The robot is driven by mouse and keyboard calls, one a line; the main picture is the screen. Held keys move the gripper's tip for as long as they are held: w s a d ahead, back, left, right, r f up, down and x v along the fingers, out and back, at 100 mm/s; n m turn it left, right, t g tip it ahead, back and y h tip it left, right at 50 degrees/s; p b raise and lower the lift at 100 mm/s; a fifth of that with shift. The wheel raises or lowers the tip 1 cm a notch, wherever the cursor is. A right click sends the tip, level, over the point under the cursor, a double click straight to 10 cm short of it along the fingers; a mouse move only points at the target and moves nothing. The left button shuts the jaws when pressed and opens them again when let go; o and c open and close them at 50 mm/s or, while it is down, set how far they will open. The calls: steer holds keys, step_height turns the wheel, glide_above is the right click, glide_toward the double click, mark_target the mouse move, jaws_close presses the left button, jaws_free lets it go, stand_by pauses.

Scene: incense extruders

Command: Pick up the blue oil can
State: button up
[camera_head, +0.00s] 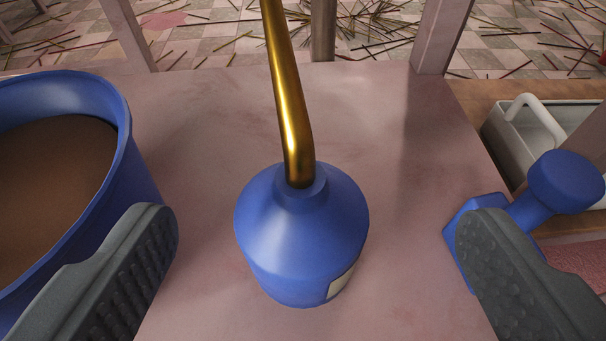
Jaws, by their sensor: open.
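The blue oil can (300,240) stands upright on a pinkish tabletop (400,150), near the middle of the view. It has a conical top, and a long gold spout (288,90) rises from it past the top edge of the frame. A pale label shows at its lower right side. My gripper (316,240) is open, with one dark ridged finger at the lower left and the other at the lower right. The can lies between the two fingers in the picture, with clear gaps on both sides; neither finger touches it.
A large blue tub (135,165) with brown contents stands at the left, close to the left finger. A blue object with a round knob (565,182) is by the right finger. A grey-white container (508,140) sits beyond. Sticks litter the tiled floor (380,45).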

mark_target(297, 229)
steer(key=shift+a+f+b+x, duration=0.15)
steer(key=shift+b+x, duration=0.25)
steer(key=shift+x, duration=0.5)
steer(key=shift+a+f+b+x, duration=0.15)
steer(key=shift+b+x, duration=0.3)
steer(key=shift+x, duration=0.45)
steer(key=shift+f+b+x, duration=0.15)
steer(key=shift+b+x, duration=0.25)
steer(key=shift+x, duration=0.5)
steer(key=shift+w, duration=0.1)
steer(key=c, duration=1.3)
